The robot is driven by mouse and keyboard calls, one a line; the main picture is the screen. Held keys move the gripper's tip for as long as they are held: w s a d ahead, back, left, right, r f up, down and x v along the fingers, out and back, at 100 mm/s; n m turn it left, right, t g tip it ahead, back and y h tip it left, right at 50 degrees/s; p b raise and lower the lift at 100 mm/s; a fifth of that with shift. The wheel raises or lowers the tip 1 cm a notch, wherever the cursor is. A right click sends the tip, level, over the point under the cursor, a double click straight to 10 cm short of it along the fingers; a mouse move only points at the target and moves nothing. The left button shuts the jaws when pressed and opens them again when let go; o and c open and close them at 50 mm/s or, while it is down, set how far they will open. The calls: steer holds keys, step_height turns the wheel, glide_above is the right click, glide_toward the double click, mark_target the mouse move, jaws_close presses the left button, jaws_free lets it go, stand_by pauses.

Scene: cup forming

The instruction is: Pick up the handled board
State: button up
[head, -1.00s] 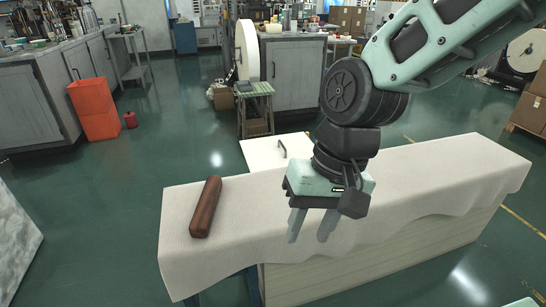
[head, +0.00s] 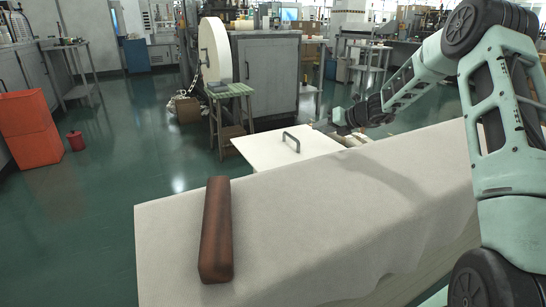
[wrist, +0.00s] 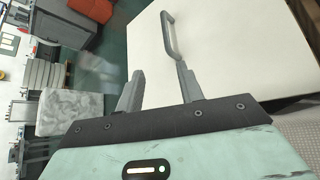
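The handled board (head: 265,150) is a flat white panel with a grey bar handle (head: 291,141) standing up from it. It lies at the far edge of the cloth-covered table in the head view. In the wrist view the white board (wrist: 235,45) fills the upper right, and its handle (wrist: 170,35) rises just beyond the right fingertip. My gripper (wrist: 158,69) is open, its two grey fingers apart with nothing between them. In the head view my gripper (head: 322,122) is small, behind and right of the handle; its fingers are hard to make out there.
A brown block (head: 216,230) lies on the left of the cloth-covered table (head: 320,220). A green-topped stool (head: 230,90) and a grey cabinet (head: 268,75) stand behind the board.

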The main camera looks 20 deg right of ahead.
steer(key=w+d+f+m, duration=0.1)
steer(key=w, duration=0.1)
steer(key=b, duration=0.4)
glide_toward(291, 136)
steer(key=x, duration=0.2)
steer(key=f+x, duration=0.1)
steer(key=x, duration=0.2)
steer(key=shift+s+d, duration=0.1)
steer(key=shift+d, duration=0.1)
steer(key=shift+r+b+x, duration=0.15)
steer(key=shift+b+x, duration=0.3)
steer(key=shift+x, duration=0.85)
steer(key=shift+r+b+x, duration=0.15)
steer(key=shift+b+x, duration=0.25)
steer(key=shift+x, duration=0.95)
steer(key=shift+w+r, duration=0.1)
steer(key=shift+w, duration=0.15)
jaws_close()
